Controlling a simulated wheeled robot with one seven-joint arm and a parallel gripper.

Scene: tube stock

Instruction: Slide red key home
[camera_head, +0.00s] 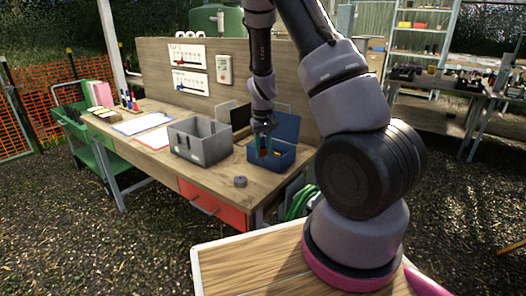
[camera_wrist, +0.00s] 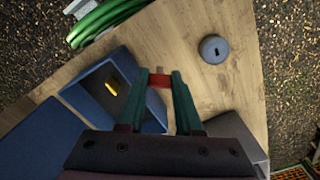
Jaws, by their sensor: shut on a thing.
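The red key (camera_wrist: 158,81) is between the green fingertips of my gripper (camera_wrist: 160,79) in the wrist view. A small tan piece shows just beyond its red part. In the head view a bit of the red key (camera_head: 263,153) shows at the tips of my gripper (camera_head: 263,150), over the bench near the blue box. A round grey lock (camera_wrist: 214,49) with a dark keyhole lies on the bench, apart from the key, up and right of it in the wrist view. The lock (camera_head: 240,182) also shows near the bench's front edge in the head view.
An open blue box (camera_head: 285,156) with a yellow item in it (camera_wrist: 112,87) stands beside my gripper. A grey bin (camera_head: 200,147) stands to the left. Bare wood lies around the lock. A red drawer (camera_head: 215,205) is under the bench's front edge.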

